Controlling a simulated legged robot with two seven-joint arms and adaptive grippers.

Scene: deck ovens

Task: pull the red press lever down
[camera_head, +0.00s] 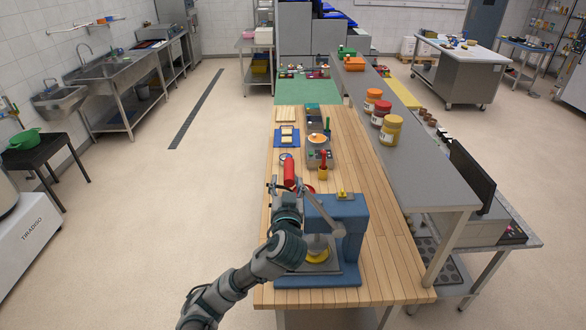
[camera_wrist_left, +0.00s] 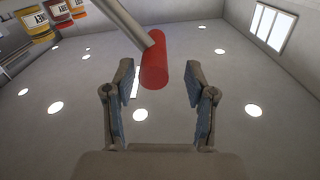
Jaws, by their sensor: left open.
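The blue press (camera_head: 350,215) stands near the front end of the wooden counter. Its grey lever arm (camera_head: 322,212) slopes up to the left and ends in the red lever handle (camera_head: 289,173). My left gripper (camera_head: 290,187) is just below the red handle. In the left wrist view the red handle (camera_wrist_left: 155,62) lies between and beyond the two spread fingers of the left gripper (camera_wrist_left: 158,95), nearer the left finger. I cannot tell whether either finger touches it. A yellow round piece (camera_head: 317,254) sits on the press base, partly hidden by my arm. My right gripper is not in view.
A raised grey shelf (camera_head: 400,140) with several jars (camera_head: 381,114) runs along the right of the wooden counter (camera_head: 385,260). Open floor is at left.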

